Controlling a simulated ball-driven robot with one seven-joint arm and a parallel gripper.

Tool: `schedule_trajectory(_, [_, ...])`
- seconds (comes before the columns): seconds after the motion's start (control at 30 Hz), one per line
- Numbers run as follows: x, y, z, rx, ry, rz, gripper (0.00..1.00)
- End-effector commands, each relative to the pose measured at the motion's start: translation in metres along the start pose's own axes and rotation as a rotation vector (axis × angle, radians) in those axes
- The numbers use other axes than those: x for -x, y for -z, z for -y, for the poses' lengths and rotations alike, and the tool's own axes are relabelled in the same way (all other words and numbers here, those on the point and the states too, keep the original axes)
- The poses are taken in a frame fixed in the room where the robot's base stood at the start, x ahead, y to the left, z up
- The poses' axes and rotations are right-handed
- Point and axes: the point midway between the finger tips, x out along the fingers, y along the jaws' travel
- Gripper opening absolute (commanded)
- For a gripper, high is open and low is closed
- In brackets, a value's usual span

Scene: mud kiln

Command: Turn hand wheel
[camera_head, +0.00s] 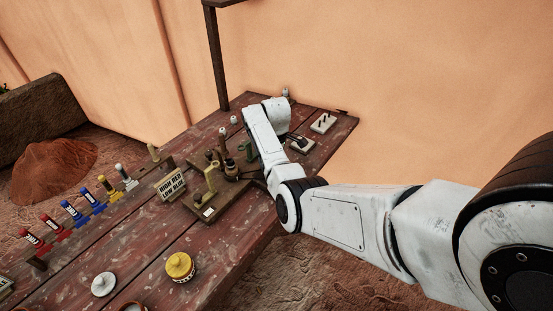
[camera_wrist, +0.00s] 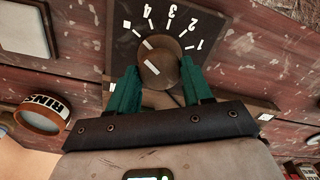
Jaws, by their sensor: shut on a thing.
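A round brown knob (camera_wrist: 157,58) with a white pointer line shows in the wrist view. It sits on a dark dial plate (camera_wrist: 127,30) with white marks and the numbers 1 to 4. My gripper's green fingers (camera_wrist: 158,78) are on both sides of the knob, shut on it. The pointer lies toward the upper left, away from the numbers 1 and 2 at the right. In the head view my gripper (camera_head: 247,152) is over the far part of the table, among brass fittings (camera_head: 226,160); the knob cannot be made out there.
A brown table (camera_head: 140,245) holds a yellow jar (camera_head: 180,267), a white lid (camera_head: 103,284), a sign (camera_head: 171,185) and a row of coloured labelled pieces (camera_head: 75,213). A round jar labelled RINS (camera_wrist: 40,115) stands left in the wrist view. A pegged plate (camera_head: 323,123) lies behind.

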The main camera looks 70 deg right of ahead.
Motion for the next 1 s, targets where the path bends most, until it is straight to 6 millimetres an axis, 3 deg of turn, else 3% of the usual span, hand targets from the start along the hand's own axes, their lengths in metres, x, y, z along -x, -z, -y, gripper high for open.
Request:
schedule_trajectory(0.3, [0.0018,0.0018,-0.0004,0.124,-0.002,-0.004,0.19])
schedule_trajectory(0.83, [0.0019,0.0026,-0.0005,0.149,-0.004,-0.005,0.19])
schedule_trajectory(0.87, [0.0020,0.0027,-0.0006,0.149,-0.004,-0.005,0.51])
schedule_trajectory(1.0, [0.0016,0.0020,-0.0004,0.148,-0.003,-0.003,0.64])
